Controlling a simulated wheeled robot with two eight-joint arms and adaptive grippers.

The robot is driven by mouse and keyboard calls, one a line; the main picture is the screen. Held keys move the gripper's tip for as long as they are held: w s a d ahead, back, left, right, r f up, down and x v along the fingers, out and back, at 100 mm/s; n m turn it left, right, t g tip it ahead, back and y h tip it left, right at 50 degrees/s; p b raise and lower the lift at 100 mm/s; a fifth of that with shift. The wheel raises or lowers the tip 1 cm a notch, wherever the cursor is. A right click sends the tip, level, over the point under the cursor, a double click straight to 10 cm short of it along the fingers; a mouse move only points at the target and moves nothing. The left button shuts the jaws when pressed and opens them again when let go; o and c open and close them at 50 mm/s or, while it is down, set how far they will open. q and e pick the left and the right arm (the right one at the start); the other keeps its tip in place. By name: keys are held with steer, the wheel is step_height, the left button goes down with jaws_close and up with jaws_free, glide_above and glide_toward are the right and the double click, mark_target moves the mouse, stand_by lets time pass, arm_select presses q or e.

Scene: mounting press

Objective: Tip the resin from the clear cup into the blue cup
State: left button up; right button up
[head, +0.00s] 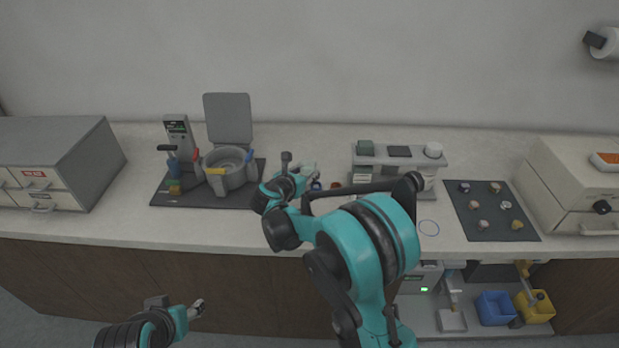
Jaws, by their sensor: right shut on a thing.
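My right gripper (307,170) is over the middle of the counter, largely hidden by its own wrist. It is shut on a small pale thing that looks like the clear cup, too covered to see its tilt or contents. A small blue thing (316,185), probably the blue cup, shows just below and right of the gripper, partly hidden. I cannot tell whether the two touch. My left gripper (197,308) is low at the lower left, in front of the cabinet and away from the counter top. Its fingers are too small to read as open or shut.
A grey press with its lid up (228,120) stands on a dark mat left of the gripper. A small copper-coloured thing (335,186) lies close by on the right.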

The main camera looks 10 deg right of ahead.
steer(key=shift+a+f+m+y+p, duration=0.15)
steer(key=shift+a+m+y+p, duration=0.05)
steer(key=shift+m+y+p, duration=0.5)
steer(key=shift+a+f+m+g+y+p, duration=0.25)
steer(key=shift+f+m+g+y+p, duration=0.2)
steer(key=shift+m+y+p, duration=0.5)
steer(key=shift+f+m+y+p, duration=0.3)
steer(key=shift+m+y, duration=0.05)
steer(key=shift+y, duration=0.8)
steer(key=shift+f+m+y, duration=0.3)
steer(key=shift+m+y, duration=0.2)
steer(key=shift+y, duration=0.5)
steer(key=shift+r+m+y, duration=0.15)
steer(key=shift+m+y, duration=0.35)
steer(key=shift+y, duration=0.2)
steer(key=shift+d+m+y, duration=0.2)
steer(key=shift+m+y, duration=0.3)
steer(key=shift+y, duration=0.2)
steer(key=shift+d+r+m+t+y+b, duration=0.2)
steer(key=shift+m+y+b, duration=0.2)
steer(key=shift+y, duration=0.2)
steer(key=shift+d+r+m+t+y+b, duration=0.15)
steer(key=shift+m+y+b, duration=0.2)
steer(key=shift+y, duration=0.25)
steer(key=shift+r+m+y+b, duration=0.25)
steer(key=shift+m+y+b, duration=0.1)
steer(key=shift+y, duration=0.35)
